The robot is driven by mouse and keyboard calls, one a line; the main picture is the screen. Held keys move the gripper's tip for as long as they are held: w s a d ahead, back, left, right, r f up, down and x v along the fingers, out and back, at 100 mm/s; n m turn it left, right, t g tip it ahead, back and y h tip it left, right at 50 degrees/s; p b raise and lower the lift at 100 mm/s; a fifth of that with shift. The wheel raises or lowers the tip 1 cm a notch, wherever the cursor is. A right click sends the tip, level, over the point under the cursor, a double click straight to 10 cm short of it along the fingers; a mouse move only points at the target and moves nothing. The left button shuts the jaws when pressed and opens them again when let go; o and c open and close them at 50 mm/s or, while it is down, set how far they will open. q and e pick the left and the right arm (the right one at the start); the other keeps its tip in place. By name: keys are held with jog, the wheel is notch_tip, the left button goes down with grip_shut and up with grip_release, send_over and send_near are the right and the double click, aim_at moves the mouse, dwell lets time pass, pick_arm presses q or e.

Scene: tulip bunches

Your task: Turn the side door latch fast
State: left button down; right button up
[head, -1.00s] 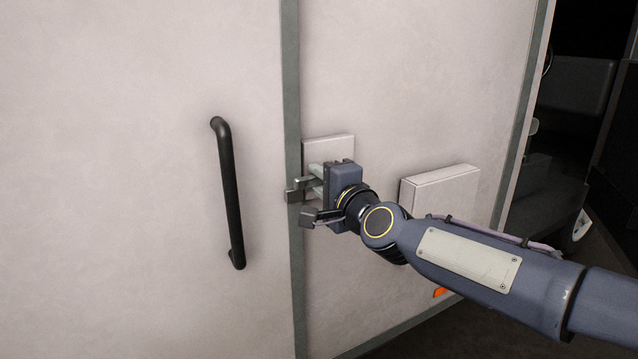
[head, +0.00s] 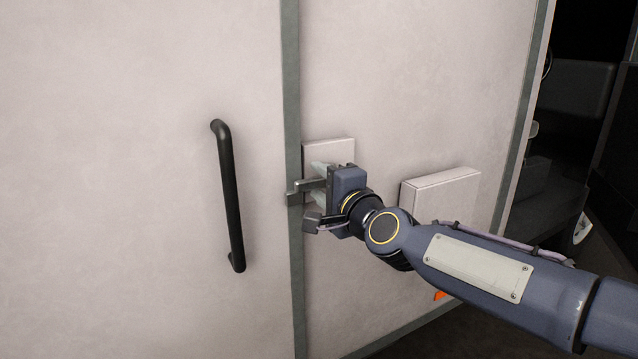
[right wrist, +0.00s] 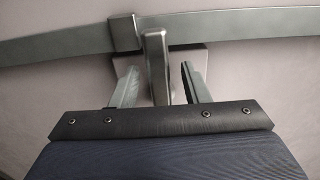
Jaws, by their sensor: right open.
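The side door latch is a grey metal lever (head: 311,184) on a pale plate (head: 328,149) beside the green-grey door strip. The lever lies about level, its end reaching over the strip at a small metal keeper (head: 292,197). My right gripper (head: 319,181) is open at the latch, one finger above the lever and one below. In the right wrist view the lever (right wrist: 155,62) stands between the two fingers (right wrist: 159,84), with gaps on both sides. The keeper (right wrist: 125,32) sits next to the lever's end there. The gripper body hides part of the plate. My left gripper is not in view.
A black vertical handle (head: 229,195) is fixed on the pale panel to the left. A pale raised box (head: 440,195) sticks out from the wall right of the latch, close above my right arm. A dark cab interior shows at far right.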

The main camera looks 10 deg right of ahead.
jog(key=b+v, duration=0.1)
jog(key=v, duration=0.6)
jog(key=s+d+f+n+g+h, duration=0.1)
jog(key=s+d+f+n+g, duration=0.25)
jog(key=s+f, duration=0.55)
jog(key=s+d+f+n+g+h, duration=0.15)
jog(key=s+f+n+g, duration=0.3)
jog(key=s+f, duration=0.45)
jog(key=s+d+f+n+g, duration=0.3)
jog(key=s+d+f+n, duration=0.1)
jog(key=s+f, duration=0.55)
notch_tip(320, 180, up, 17)
jog(key=p, duration=1.6)
jog(key=shift+f+n+p, duration=0.15)
jog(key=shift+n+p, duration=0.15)
jog(key=shift+s+a, duration=0.1)
jog(key=shift+a, duration=0.05)
